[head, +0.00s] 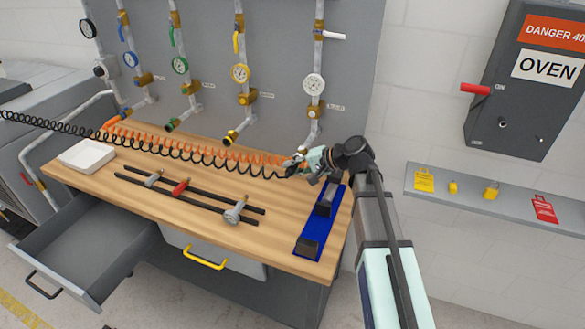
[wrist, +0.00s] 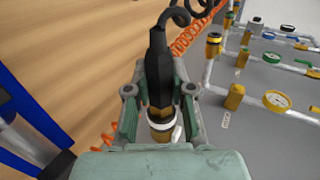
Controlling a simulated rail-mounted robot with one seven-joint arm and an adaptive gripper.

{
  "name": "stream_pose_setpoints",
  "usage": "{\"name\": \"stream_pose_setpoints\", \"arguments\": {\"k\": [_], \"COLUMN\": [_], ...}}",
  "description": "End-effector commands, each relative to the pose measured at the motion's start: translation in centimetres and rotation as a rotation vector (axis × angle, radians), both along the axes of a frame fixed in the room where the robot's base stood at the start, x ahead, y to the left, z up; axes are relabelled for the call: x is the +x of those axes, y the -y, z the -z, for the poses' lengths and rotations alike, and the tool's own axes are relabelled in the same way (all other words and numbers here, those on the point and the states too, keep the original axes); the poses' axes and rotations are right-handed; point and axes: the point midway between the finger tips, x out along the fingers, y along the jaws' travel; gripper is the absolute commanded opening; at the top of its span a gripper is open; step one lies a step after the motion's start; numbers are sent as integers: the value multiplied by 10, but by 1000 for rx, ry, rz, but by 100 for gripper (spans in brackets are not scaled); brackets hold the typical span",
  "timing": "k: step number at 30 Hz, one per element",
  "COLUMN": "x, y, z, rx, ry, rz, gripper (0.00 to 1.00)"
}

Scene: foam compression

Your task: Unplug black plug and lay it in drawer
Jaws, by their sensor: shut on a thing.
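My gripper (head: 303,164) is above the right back part of the workbench, below the white-gauge pipe. In the wrist view, its two fingers (wrist: 159,105) are shut on the black plug (wrist: 157,65) from both sides. A black coiled cord (wrist: 180,14) runs from the plug; in the head view the cord (head: 60,122) stretches off to the left. A brass and white fitting (wrist: 160,130) shows at the plug's near end; I cannot tell whether it is joined to a pipe. The grey drawer (head: 95,240) is pulled open at the lower left and looks empty.
A white tray (head: 87,156), a black-railed rack with clamps (head: 190,193) and a blue stand (head: 312,237) are on the workbench (head: 150,200). Orange coiled hose (head: 220,152) lies along the back. Pipes with gauges (head: 240,73) line the wall panel. A shelf (head: 480,205) is at right.

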Motion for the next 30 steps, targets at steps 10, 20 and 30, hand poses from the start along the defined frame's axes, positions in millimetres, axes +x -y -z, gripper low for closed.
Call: {"name": "stream_pose_setpoints", "arguments": {"k": [10, 20, 30], "x": [-7, -22, -36], "y": [-3, -8, -12], "z": [0, 0, 0], "rx": [0, 0, 0], "ry": [0, 0, 1], "rz": [0, -1, 0], "gripper": [0, 0, 0]}}
